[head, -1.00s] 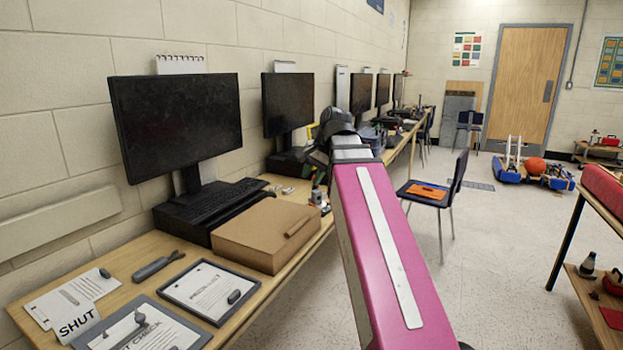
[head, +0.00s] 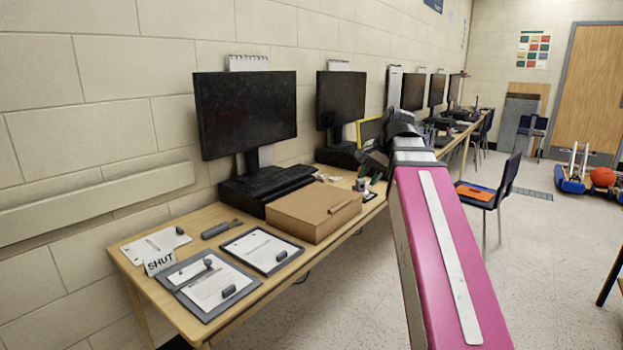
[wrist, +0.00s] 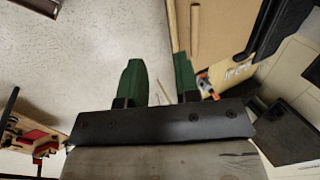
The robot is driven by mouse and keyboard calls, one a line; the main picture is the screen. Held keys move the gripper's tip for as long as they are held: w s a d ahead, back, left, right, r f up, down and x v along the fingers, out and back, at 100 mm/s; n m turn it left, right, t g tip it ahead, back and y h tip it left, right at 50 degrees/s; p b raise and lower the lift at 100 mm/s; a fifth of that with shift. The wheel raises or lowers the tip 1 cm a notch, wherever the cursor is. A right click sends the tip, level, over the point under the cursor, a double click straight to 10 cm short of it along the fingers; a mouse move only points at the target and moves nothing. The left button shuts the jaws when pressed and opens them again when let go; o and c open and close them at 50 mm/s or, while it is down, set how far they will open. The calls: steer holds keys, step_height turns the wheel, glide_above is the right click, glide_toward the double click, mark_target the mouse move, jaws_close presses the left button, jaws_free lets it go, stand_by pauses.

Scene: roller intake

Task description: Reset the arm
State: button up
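My pink arm (head: 450,260) reaches forward along the right side of the long wooden desk. My gripper (wrist: 158,75) shows in the wrist view with two green fingers spread apart. Between them I see pale floor and the wooden desk edge, and nothing held. In the head view the gripper is small and partly hidden by the dark wrist joint (head: 400,124). It is near the desk edge, just beyond a brown cardboard box (head: 300,215). I cannot tell there whether it touches anything.
The desk (head: 190,215) carries a near monitor (head: 245,115), a keyboard (head: 280,181), clipboards (head: 262,250) and a "SHUT" card (head: 159,263). A chair (head: 490,190) with an orange item stands right of the arm. The floor (head: 560,260) at right is mostly open.

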steer(key=s+f+n+g+h, duration=0.1)
steer(key=s+f+n, duration=0.1)
steer(key=f, duration=1.2)
steer(key=s+d+f+n+g+h, duration=0.1)
steer(key=s+f+n, duration=0.1)
steer(key=f, duration=1.3)
steer(key=s+d+f+n+h, duration=0.1)
steer(key=s+f+n, duration=0.1)
steer(key=f, duration=1.3)
steer(key=shift+d+n+g+h, duration=0.15)
steer(key=shift+n+g+h, duration=0.2)
steer(key=shift+n, duration=0.45)
